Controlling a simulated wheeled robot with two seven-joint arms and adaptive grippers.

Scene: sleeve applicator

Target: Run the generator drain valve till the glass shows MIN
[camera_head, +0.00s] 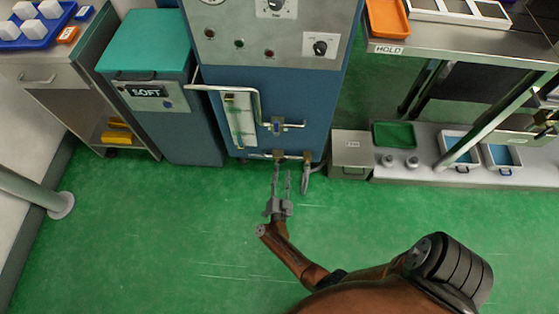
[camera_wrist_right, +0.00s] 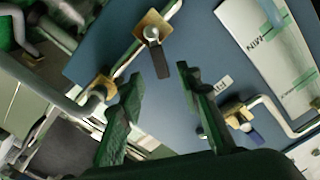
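The blue generator cabinet (camera_head: 265,75) carries a white sight-glass panel (camera_head: 240,118); MIN is printed on this panel in the right wrist view (camera_wrist_right: 262,42). The liquid level is not clear. In the wrist view, a brass valve with a dark lever (camera_wrist_right: 154,55) sits on a pipe ahead of my fingers, and a valve with a blue lever (camera_wrist_right: 250,133) is at right. A small label (camera_wrist_right: 222,83) is unreadable. My right gripper (camera_head: 282,172) is open and empty, just in front of the cabinet's low pipework; its fingers also show in the wrist view (camera_wrist_right: 160,85). My left gripper is out of view.
A grey hose (camera_head: 305,180) hangs right of my right gripper. A teal-lidded SOFT bin (camera_head: 148,92) stands left of the cabinet. A grey box (camera_head: 350,153) and a metal shelf (camera_head: 440,172) stand right. The green floor (camera_head: 160,230) in front is clear.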

